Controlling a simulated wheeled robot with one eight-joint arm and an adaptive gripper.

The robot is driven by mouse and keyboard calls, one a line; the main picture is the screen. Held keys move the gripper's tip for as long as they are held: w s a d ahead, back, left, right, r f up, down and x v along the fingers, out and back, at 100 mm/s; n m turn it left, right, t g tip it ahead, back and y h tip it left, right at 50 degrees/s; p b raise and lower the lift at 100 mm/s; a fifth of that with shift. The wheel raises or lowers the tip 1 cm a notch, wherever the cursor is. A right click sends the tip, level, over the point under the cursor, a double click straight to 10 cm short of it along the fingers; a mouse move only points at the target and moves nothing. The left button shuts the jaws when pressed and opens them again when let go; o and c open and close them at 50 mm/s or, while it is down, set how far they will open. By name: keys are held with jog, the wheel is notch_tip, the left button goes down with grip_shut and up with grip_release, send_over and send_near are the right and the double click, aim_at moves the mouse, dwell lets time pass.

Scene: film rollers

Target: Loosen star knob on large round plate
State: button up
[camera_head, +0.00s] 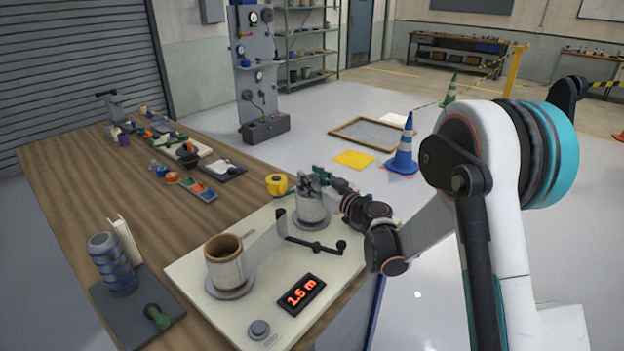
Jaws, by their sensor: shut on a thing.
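My gripper (324,178) reaches in from the right, over the right-hand roller on the pale board. It is shut on the grey star knob (309,182), which is small in the picture and partly covered by the fingers. The knob sits on top of the right-hand roller (311,207), a pale upright drum on a round base plate (311,224). Which disc is the large round plate is hard to tell at this size. The left-hand roller (226,265) has a brown open core and stands on its own round plate (229,289).
A strip of film (266,243) runs between the rollers. A dark crank (315,245) lies in front of the right roller. A red display (301,293) reading 1.5 m and a round grey button (260,329) are nearer. A yellow tape measure (277,185) stands behind.

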jog(key=n+g+y, duration=0.2)
jog(key=g, duration=0.1)
jog(key=n+g+y, duration=0.3)
jog(key=g, duration=0.1)
jog(key=shift+w+d+n+p, duration=0.15)
jog(key=shift+w+n+p, duration=0.05)
jog(key=shift+n+p, duration=0.1)
jog(key=n+g, duration=0.2)
jog(key=g, duration=0.1)
jog(key=n+g+y, duration=0.1)
jog(key=n+g, duration=0.1)
jog(key=g, duration=0.2)
jog(key=shift+n+p, duration=0.35)
jog(key=shift+n, duration=0.05)
jog(key=shift+g, duration=0.5)
jog(key=o, duration=1.1)
notch_tip(320, 180, up, 10)
